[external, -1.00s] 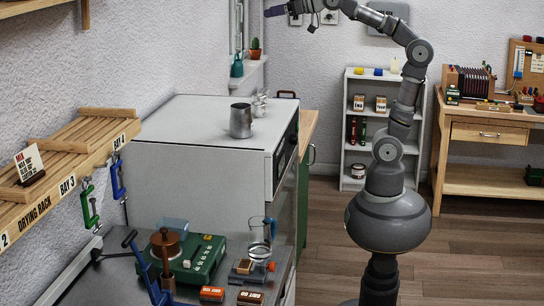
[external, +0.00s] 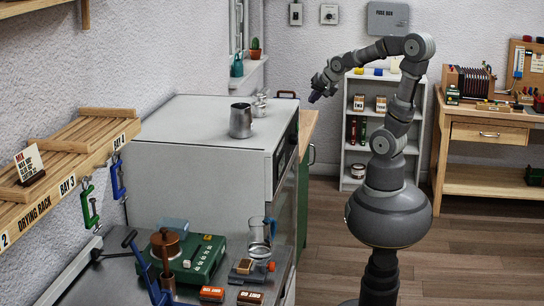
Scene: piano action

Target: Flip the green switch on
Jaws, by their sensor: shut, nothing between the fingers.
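My gripper (external: 313,99) is shut and empty, pointing down and left in the air, in the picture between the grey cabinet and the white shelf. No switch that is clearly green can be made out. Two small switch boxes are on the back wall, a left one (external: 295,14) and a right one with a dark round knob (external: 329,14). They show above my gripper in the picture, apart from it. A green hotplate-like unit (external: 207,260) on the near bench has small controls too small to read.
A grey cabinet (external: 200,165) with a metal jug (external: 240,121) on top stands left of my gripper. A white shelf (external: 352,130) is behind my arm. A fuse box (external: 388,19) hangs on the back wall. A wooden bench (external: 485,182) stands right. The floor between is clear.

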